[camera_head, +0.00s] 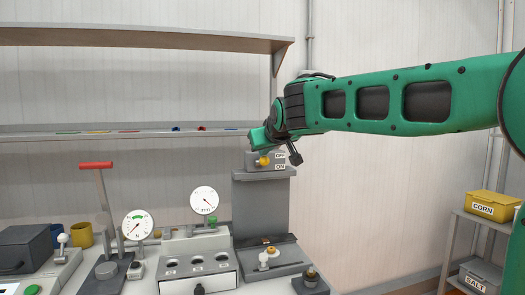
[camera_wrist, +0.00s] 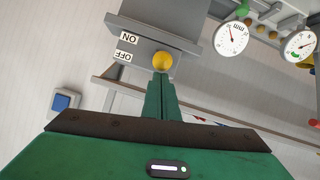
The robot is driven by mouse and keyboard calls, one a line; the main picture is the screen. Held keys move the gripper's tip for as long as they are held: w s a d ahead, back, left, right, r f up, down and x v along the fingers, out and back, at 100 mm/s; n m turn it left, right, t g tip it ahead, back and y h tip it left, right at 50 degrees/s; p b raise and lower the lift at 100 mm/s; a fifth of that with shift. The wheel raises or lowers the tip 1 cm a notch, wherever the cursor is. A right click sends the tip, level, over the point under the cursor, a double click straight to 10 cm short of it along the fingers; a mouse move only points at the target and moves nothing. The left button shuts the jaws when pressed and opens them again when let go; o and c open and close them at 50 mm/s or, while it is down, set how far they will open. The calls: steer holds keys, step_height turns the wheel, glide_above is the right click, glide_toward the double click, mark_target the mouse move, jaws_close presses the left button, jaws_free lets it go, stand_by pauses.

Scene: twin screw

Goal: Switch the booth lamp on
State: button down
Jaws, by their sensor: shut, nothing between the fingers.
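A grey switch box (camera_head: 260,167) with OFF and ON labels and a yellow knob (camera_head: 263,160) is mounted at the top of a grey column (camera_head: 262,205). In the head view OFF is above ON. The wrist view shows the box (camera_wrist: 165,18) upside down, with the yellow knob (camera_wrist: 162,61) level with the OFF label. My gripper (camera_wrist: 160,82) is shut and empty, its fingertips right by the knob; I cannot tell if they touch it. In the head view my gripper (camera_head: 259,140) is just above the knob, partly hidden by my wrist. No lamp is identifiable.
A blue push button (camera_wrist: 61,100) is on the wall. Below stands a bench with two dials (camera_head: 138,225) (camera_head: 204,200), a red-handled lever (camera_head: 97,165) and a box with several holes (camera_head: 190,265). A shelf (camera_head: 140,38) runs above. Right are CORN (camera_head: 492,205) and SALT bins.

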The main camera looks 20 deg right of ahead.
mark_target(264, 161)
steer(key=f, duration=0.1)
steer(key=s+f, duration=0.1)
steer(key=f, duration=0.2)
steer(key=shift+s+f, duration=0.25)
steer(key=shift+s, duration=0.15)
steer(key=shift+r, duration=0.2)
steer(key=shift+r, duration=0.65)
steer(key=shift+s+r, duration=0.15)
steer(key=s+a+f, duration=0.1)
steer(key=s+f, duration=0.2)
steer(key=s, duration=0.7)
steer(key=shift+s+a+f, duration=0.15)
steer(key=shift+s+f, duration=0.15)
steer(key=shift+s, duration=0.05)
